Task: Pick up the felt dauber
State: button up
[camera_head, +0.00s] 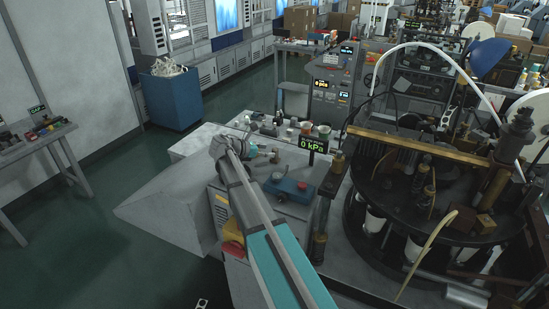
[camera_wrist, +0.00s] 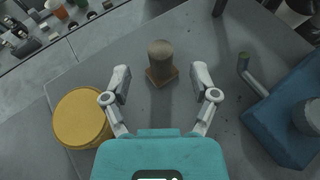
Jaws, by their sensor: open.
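A brown, felt-like cylinder on a small square base, which looks to be the felt dauber (camera_wrist: 160,57), stands upright on the grey worktop (camera_wrist: 228,100) in the wrist view. My gripper (camera_wrist: 161,75) is open and empty. Its two fingers are spread on the left and right of the dauber's base, apart from it, with the dauber centred a little beyond the fingertips. In the head view my own arm reaches over the bench, and I cannot make out the dauber there.
A yellow-lidded round container (camera_wrist: 82,117) sits close by the left finger. The worktop edge runs beyond the dauber. A large dark rotary machine (camera_head: 440,190) stands right of the bench.

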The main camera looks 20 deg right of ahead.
aim_at(275, 149)
jog(key=shift+b+x, duration=0.55)
jog(key=shift+x, duration=1.4)
jog(key=shift+r, duration=0.1)
grip_shut()
jog(key=shift+r, duration=0.15)
notch_tip(275, 149, up, 2)
jog(key=shift+r+p, duration=0.1)
jog(key=shift+p, duration=1.15)
jog(key=s+a+r+p, duration=0.5)
jog(key=s+r+p, duration=0.5)
jog(key=s, duration=0.3)
jog(key=shift+r+p, duration=0.25)
jog(key=shift+p, duration=0.05)
